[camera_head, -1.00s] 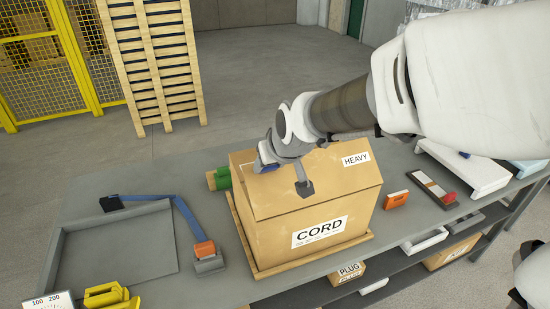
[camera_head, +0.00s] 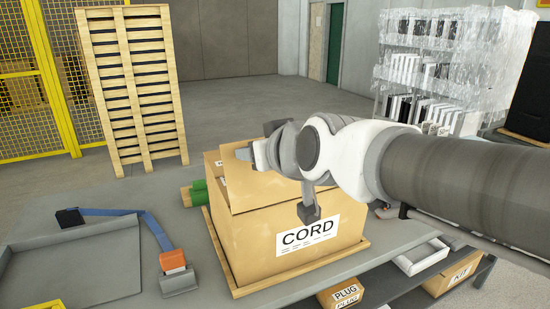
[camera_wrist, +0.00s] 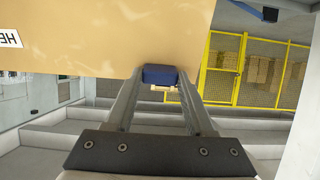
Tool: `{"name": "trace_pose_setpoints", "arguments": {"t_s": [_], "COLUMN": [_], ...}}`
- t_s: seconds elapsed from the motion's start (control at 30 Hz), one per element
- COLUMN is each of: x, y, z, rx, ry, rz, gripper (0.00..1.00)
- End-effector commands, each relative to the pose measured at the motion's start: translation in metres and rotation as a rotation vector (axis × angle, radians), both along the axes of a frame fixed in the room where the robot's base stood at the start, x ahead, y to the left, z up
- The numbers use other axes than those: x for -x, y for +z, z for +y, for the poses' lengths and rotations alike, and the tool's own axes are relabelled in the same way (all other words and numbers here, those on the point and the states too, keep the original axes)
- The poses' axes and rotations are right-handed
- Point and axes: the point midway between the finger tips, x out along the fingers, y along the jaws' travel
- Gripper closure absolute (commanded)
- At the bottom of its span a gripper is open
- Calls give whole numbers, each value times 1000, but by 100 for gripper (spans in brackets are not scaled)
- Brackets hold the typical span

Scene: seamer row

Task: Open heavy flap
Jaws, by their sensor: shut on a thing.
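A cardboard box (camera_head: 255,240) with a CORD label stands on a wooden board on the grey bench. Its heavy flap (camera_head: 250,190) is the tan panel sloping above the front face. In the head view my gripper (camera_head: 283,182) is at the box's top. My wrist and arm cover the flap's right part and most of the box's opening.
A grey tray (camera_head: 90,262) lies left of the box, with a blue strap and an orange-topped tool (camera_head: 175,268) beside it. PLUG (camera_head: 342,293) and KIT boxes sit below the bench edge.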

Motion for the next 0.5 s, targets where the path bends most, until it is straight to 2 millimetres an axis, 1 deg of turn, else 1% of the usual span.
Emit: {"name": "trace_pose_setpoints", "arguments": {"t_s": [0.03, 0.13, 0.5], "x": [3, 6, 7], "y": [-5, -3, -2], "z": [-3, -4, -4], "rx": [0, 0, 2], "ry": [-3, -1, 0], "rz": [-3, 1, 6], "gripper": [100, 100, 100]}}
